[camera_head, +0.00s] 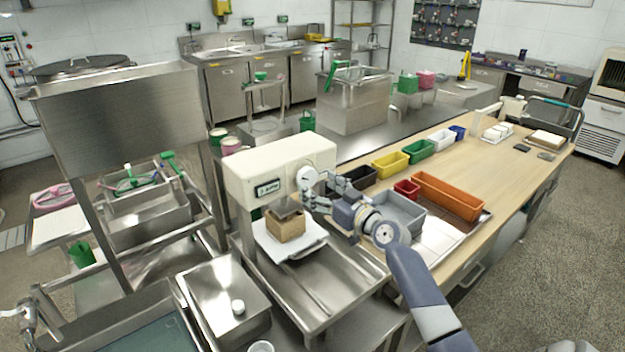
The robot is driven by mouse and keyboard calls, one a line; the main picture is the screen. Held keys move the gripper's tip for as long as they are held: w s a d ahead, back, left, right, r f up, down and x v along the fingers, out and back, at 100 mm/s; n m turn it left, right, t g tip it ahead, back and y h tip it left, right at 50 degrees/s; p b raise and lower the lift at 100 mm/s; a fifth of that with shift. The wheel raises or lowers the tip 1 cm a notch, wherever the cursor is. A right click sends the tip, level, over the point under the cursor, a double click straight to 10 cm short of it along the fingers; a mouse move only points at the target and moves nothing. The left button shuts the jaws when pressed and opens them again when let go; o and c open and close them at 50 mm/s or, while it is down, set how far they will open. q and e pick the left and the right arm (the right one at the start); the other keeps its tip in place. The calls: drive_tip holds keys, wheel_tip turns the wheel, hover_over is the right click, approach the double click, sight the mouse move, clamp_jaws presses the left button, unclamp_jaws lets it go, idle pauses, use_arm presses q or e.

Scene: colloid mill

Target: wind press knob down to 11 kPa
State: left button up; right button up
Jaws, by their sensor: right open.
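The press (262,170) is a beige machine with a dark label on its front, standing on a steel stand. A round white knob (307,178) sits at the right end of its head. A brown block (286,224) rests on the white plate (305,240) under the press head. My right gripper (313,194) is open at the knob, its fingers close around or beside it; I cannot tell whether they touch. No pressure reading is legible.
Right of the press, a wooden bench (470,160) carries a grey bin (398,212), an orange bin (448,195), a small red bin (406,188) and a row of coloured bins. A lidded steel box (228,300) stands in front of the press. Steel racks stand at left.

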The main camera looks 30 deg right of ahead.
sight(309, 181)
drive_tip(key=shift+w+a, duration=0.2)
drive_tip(key=shift+w, duration=1.4)
drive_tip(key=shift+c, duration=0.6)
drive_tip(key=c, duration=1)
